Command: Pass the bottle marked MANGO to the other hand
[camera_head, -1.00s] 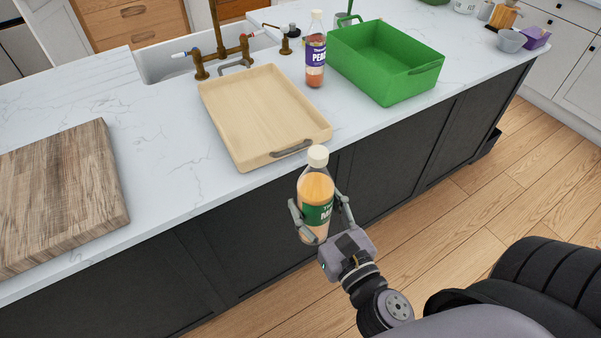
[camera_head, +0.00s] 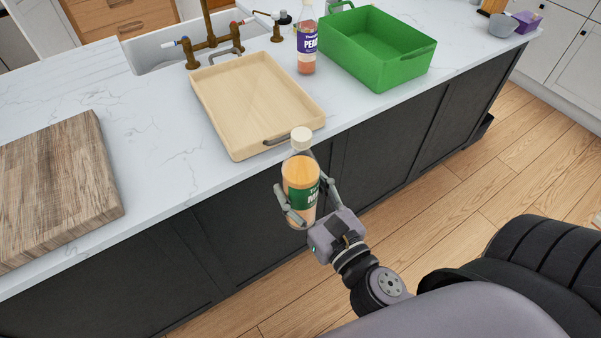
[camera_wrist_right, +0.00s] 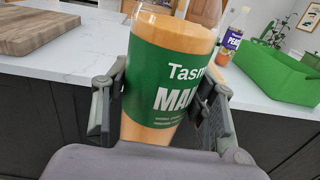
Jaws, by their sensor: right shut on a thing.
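The MANGO bottle (camera_head: 300,184) has orange contents, a green label and a pale cap. My right gripper (camera_head: 306,203) is shut on it and holds it nearly upright, in the air in front of the counter's front edge. In the right wrist view the bottle (camera_wrist_right: 165,75) stands between the two fingers of the gripper (camera_wrist_right: 160,112), with "MA" readable on the label and the rest turned away. The bottle's top is cut off there. My left gripper is not in view.
On the white counter (camera_head: 150,150) are a wooden board (camera_head: 55,190), a beige tray (camera_head: 255,100), a bottle marked PEA (camera_head: 306,45) and a green bin (camera_head: 385,50). A sink with brass taps lies behind. The counter between board and tray is clear.

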